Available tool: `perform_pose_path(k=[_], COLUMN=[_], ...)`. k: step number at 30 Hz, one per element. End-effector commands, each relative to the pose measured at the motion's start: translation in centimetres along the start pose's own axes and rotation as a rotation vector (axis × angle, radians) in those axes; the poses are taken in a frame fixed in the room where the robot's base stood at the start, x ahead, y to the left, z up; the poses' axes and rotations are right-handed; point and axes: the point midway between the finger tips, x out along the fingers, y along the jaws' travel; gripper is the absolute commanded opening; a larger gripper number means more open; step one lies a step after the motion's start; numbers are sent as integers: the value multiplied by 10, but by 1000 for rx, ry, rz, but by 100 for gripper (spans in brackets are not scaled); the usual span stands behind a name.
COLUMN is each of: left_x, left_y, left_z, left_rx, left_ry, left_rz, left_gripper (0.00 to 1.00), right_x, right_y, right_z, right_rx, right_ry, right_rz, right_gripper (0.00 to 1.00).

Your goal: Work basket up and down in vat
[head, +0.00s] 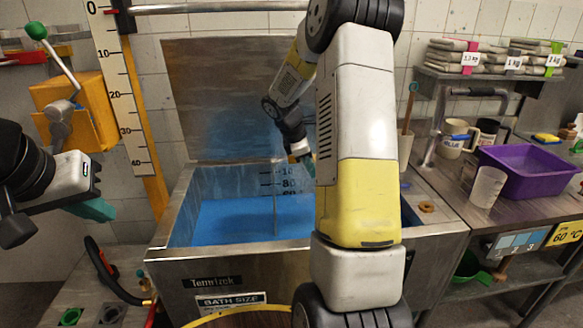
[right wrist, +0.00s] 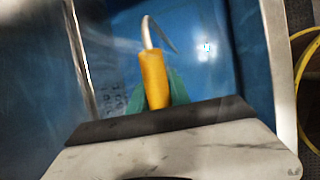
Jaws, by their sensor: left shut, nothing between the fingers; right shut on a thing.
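The steel vat (head: 160,245) holds blue liquid (head: 235,220), with depth marks on its inner back wall. My right arm reaches across the vat, and my right gripper (head: 303,155) is over its back right part, partly hidden by my arm. In the right wrist view my right gripper (right wrist: 152,92) is shut on a yellow handle (right wrist: 154,78) with a bent grey metal hook (right wrist: 150,28). No basket can be made out; a thin grey upright strip (head: 275,205) shows in the vat. My left gripper (head: 97,209) is shut and empty, left of the vat.
A raised steel lid (head: 215,90) stands behind the vat. A depth ruler (head: 122,90) and an orange box (head: 75,110) are at left. A bench at right holds a purple tub (head: 525,172), a clear beaker (head: 487,187) and mugs. A yellow hoop (head: 240,312) is in front.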

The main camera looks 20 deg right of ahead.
Motion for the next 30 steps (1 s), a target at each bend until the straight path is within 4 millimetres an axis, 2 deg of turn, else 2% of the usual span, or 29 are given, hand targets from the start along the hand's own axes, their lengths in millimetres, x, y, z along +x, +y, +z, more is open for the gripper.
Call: perform_pose_path(k=[8,24,30], left_x=[0,0,0], left_y=[0,0,0], left_z=[0,0,0], left_rx=[0,0,0], left_ry=[0,0,0], left_rz=[0,0,0], left_gripper=[0,0,0], right_x=[1,41,38], right_y=[0,-8,-7], right_z=[-1,-18,-16], right_rx=[0,0,2], right_ry=[0,1,1], right_rz=[2,3,5], right_gripper=[0,0,0])
